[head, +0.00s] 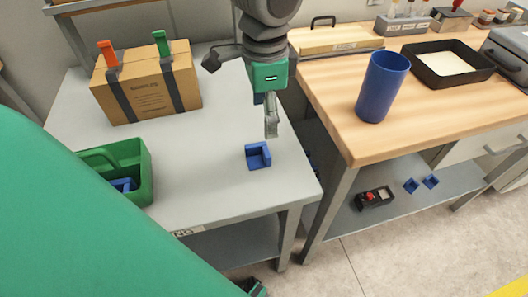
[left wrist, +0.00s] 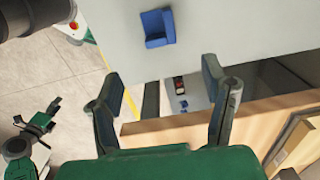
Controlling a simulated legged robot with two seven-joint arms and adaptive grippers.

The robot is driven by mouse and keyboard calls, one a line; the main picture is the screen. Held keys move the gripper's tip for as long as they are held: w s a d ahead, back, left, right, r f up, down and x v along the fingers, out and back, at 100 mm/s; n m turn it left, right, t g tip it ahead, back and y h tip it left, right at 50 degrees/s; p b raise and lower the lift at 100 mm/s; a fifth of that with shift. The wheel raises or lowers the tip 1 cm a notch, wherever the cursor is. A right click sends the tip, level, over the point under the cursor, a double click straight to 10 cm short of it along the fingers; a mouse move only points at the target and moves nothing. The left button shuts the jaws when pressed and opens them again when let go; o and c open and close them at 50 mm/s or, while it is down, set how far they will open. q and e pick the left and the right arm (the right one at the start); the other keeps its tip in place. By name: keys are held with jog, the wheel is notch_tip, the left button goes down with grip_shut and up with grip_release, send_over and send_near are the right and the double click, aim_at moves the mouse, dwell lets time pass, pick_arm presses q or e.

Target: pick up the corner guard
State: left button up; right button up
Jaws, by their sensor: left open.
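The corner guard (head: 258,155) is a small blue angled piece. It lies on the grey table near its right front edge. It also shows at the top of the left wrist view (left wrist: 158,28). My left gripper (head: 271,132) hangs above the table, just behind the guard in the head view and apart from it. In the left wrist view its two fingers (left wrist: 166,82) are spread, with nothing between them. A green and dark jointed part (left wrist: 30,138), which looks like my right gripper, shows at the lower left. Its jaw state is unclear.
A green carrier (head: 140,165) with blue pieces stands at the left. A cardboard box (head: 150,90) with straps stands behind it. The wooden table (head: 325,95) at the right holds a blue cup (head: 383,88) and black tray (head: 420,72). More blue pieces (head: 411,186) lie on its lower shelf.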

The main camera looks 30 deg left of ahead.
pick_arm(q)
jog(key=b, duration=0.1)
send_over(260, 157)
notch_tip(260, 157, down, 7)
jog(key=shift+w+a+r, duration=0.15)
jog(key=shift+r, duration=0.05)
jog(key=shift+a+f, duration=0.1)
jog(key=shift+f, duration=0.25)
jog(key=shift+f+b, duration=0.25)
jog(key=shift+b, duration=0.15)
jog(key=f, duration=0.1)
jog(key=d+f+b, duration=0.1)
jog(key=f, duration=0.2)
jog(key=shift+s+d+f, duration=0.15)
jog(key=shift+s, duration=0.1)
jog(key=shift+a, duration=0.35)
jog(key=c, duration=1)
pick_arm(e)
jog(key=f, duration=0.1)
jog(key=a+f, duration=0.1)
jog(key=f, duration=0.1)
jog(key=shift+f, duration=0.1)
